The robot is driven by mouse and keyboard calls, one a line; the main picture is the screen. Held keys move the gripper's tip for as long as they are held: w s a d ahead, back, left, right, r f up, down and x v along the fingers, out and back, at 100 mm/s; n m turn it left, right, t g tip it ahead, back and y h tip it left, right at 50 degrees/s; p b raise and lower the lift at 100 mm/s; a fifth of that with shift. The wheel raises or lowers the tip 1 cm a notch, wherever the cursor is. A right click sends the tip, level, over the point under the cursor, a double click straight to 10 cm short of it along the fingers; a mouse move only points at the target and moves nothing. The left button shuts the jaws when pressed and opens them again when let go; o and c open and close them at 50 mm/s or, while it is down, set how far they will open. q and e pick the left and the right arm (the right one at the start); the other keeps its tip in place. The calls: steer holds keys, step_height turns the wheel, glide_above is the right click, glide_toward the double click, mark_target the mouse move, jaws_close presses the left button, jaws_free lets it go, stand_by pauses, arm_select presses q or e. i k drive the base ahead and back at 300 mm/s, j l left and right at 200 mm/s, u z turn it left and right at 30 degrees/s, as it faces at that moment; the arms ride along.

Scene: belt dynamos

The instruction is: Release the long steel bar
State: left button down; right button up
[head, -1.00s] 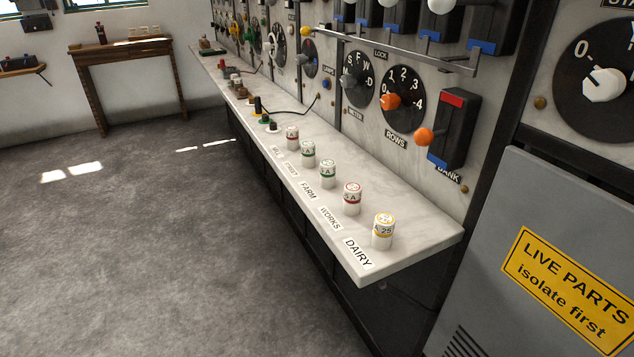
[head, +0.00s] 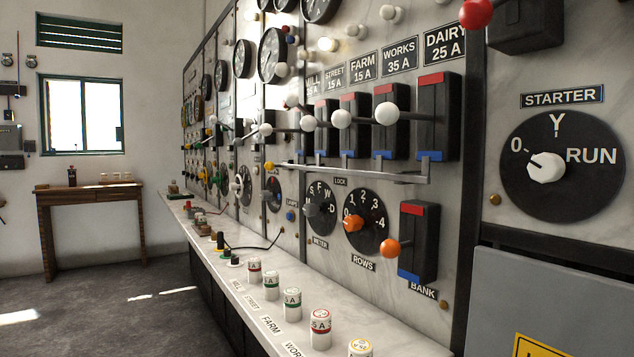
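The long steel bar (head: 352,171) runs level across the marble switchboard in the head view, just below a row of black switches. Short upright pieces join it near the blue lower ends of the switches. Its right end is near the DAIRY switch (head: 434,116); its left end is near a small yellow knob (head: 269,166). A LOCK label (head: 340,181) sits under the bar. Above the bar, white-knobbed levers (head: 387,113) stick out from the switches. Neither of my grippers shows in the view.
A marble shelf (head: 268,309) with several white fuse cartridges (head: 292,304) juts out below the board. An orange-knobbed BANK switch (head: 417,243), the ROWS dial (head: 364,221) and the STARTER dial (head: 560,166) are on the panels. Open floor (head: 110,315) lies at left.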

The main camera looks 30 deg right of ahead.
mark_target(425, 178)
steer(key=i+j+z, duration=0.25)
steer(key=z, duration=0.2)
steer(key=i+j+z, duration=0.25)
steer(key=z, duration=0.2)
steer(key=i+j, duration=0.15)
steer(key=j, duration=0.2)
steer(key=i+j, duration=0.2)
steer(key=j, duration=0.15)
steer(key=i+j+z, duration=0.1)
steer(key=j, duration=0.3)
steer(key=i+j, duration=0.2)
steer(key=j, duration=0.15)
steer(key=i+j+z, duration=0.1)
steer(key=j, duration=0.25)
steer(key=i+j, duration=0.2)
steer(key=j, duration=0.2)
steer(key=i+j, duration=0.15)
steer(key=j, duration=0.25)
steer(key=i+j+z, duration=0.1)
steer(key=j, duration=0.25)
steer(key=i, duration=0.05)
